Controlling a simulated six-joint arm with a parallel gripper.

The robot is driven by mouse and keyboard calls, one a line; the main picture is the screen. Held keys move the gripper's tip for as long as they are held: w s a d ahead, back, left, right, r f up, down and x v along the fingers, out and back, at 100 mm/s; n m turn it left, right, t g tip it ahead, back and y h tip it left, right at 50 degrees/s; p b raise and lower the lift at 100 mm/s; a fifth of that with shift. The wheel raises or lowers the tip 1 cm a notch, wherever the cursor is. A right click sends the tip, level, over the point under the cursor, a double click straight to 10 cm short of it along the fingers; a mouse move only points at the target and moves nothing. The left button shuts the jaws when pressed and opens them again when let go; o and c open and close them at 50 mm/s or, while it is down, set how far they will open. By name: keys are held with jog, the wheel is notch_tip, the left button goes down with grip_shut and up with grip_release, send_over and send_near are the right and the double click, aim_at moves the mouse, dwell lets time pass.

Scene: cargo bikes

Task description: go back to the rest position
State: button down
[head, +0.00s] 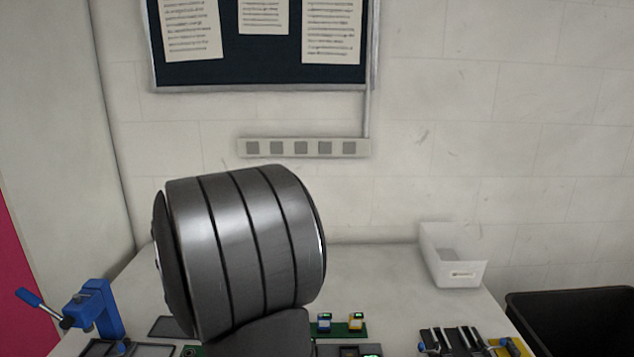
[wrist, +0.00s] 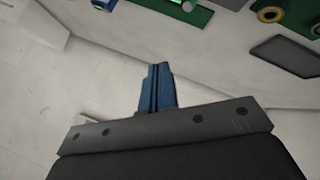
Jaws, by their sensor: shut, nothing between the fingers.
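My gripper (wrist: 158,88) shows in the wrist view as two blue fingers pressed together, with nothing between them. Its tips point over the white bench top (wrist: 135,35) near the bench's edge, clear of the objects there. In the head view a large dark grey cylindrical joint of my arm fills the middle, and my gripper is not visible there.
A blue press with a lever (head: 95,310) stands at the bench's left. Green boards with small parts (head: 341,328) lie near the front middle. A white bin (head: 452,258) stands at the back right; a black container (head: 580,315) is beyond the bench's right edge.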

notch_tip(320, 180, up, 9)
jog(key=w+m+g+y, duration=0.1)
jog(key=m+g+y, duration=0.1)
jog(key=m+g, duration=0.3)
jog(key=shift+d+r+g, duration=0.2)
jog(key=shift+d+g, duration=0.2)
jog(key=shift+g, duration=1.3)
